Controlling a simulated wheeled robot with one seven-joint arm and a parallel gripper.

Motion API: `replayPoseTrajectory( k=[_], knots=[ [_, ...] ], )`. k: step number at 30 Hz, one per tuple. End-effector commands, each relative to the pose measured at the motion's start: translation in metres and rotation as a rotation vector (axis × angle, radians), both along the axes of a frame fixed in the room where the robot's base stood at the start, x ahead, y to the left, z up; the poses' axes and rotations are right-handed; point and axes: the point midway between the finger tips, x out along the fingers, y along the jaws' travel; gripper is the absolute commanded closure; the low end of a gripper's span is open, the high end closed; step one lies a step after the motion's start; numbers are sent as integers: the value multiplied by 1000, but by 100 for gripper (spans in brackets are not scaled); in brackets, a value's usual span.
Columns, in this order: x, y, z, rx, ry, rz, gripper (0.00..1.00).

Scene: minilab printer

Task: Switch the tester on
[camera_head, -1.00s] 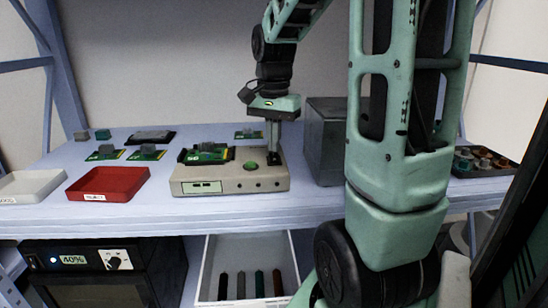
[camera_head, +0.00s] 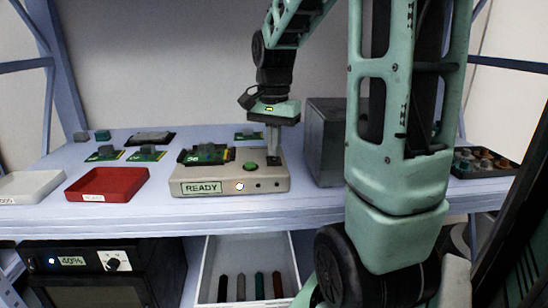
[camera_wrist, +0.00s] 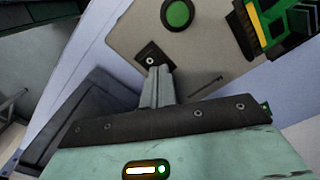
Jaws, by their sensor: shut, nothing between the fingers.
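The tester (camera_head: 225,187) is a beige box near the front of the shelf. Its front display (camera_head: 201,188) reads READY in green, and a lamp (camera_head: 239,186) beside it glows. A green round button (camera_head: 250,166) is on its top; it also shows in the wrist view (camera_wrist: 177,14). A green circuit board (camera_head: 204,155) sits on the tester's top left. My gripper (camera_head: 273,157) is shut and empty, pointing down over the tester's back right. In the wrist view, the fingertips (camera_wrist: 157,72) are at a small dark switch plate (camera_wrist: 151,57); I cannot tell whether they touch it.
A red tray (camera_head: 108,186) and a white tray (camera_head: 28,186) lie at the left. Several boards lie behind them. A grey box (camera_head: 325,140) stands close to the right of the tester. A tray of parts (camera_head: 482,163) is at the far right. A white bin (camera_head: 215,262) sits below.

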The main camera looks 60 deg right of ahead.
Motion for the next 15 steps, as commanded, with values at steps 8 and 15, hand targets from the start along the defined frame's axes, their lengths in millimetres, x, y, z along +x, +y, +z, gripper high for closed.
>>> replayPoseTrajectory(
  k=[8, 15],
  knots=[
    [0, 0, 18, 1, 1, 0, 100],
    [0, 0, 35, 1, 1, 1, 100]
  ],
)
